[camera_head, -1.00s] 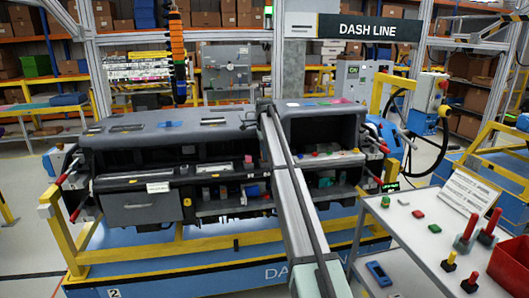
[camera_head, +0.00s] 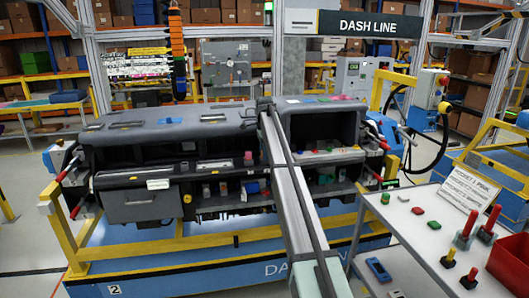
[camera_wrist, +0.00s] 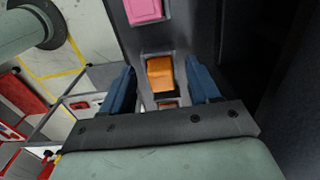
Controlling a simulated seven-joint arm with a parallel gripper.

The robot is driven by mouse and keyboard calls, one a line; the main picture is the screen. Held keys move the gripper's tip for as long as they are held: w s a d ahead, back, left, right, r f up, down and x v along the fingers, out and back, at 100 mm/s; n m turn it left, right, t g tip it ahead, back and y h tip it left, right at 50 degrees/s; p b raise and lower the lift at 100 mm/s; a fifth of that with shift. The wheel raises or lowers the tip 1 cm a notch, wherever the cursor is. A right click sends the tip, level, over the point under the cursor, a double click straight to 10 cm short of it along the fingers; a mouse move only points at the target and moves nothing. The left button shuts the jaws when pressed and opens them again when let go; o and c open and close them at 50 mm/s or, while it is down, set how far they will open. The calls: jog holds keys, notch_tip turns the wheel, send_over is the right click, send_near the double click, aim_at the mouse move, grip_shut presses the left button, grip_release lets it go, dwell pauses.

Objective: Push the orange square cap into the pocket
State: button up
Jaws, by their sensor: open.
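The orange square cap (camera_wrist: 160,73) shows in the wrist view, on a dark narrow panel between my two blue fingers. A light rim edges it and a dark gap shows just below it. I cannot tell how deep it sits in its pocket. My gripper (camera_wrist: 163,68) is open, with one finger on each side of the cap and no clear contact. In the head view my arm reaches into the dashboard module (camera_head: 150,135); my gripper and the cap cannot be made out there.
A pink square piece (camera_wrist: 145,10) sits on the same panel beyond the cap. A dark wall stands close on the right in the wrist view. In the head view a side table (camera_head: 415,245) at right holds small coloured parts and a red bin (camera_head: 510,262).

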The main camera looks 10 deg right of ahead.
jog(key=shift+r, duration=0.1)
notch_tip(320, 180, up, 14)
dwell(0.6)
jog(key=shift+f, duration=0.2)
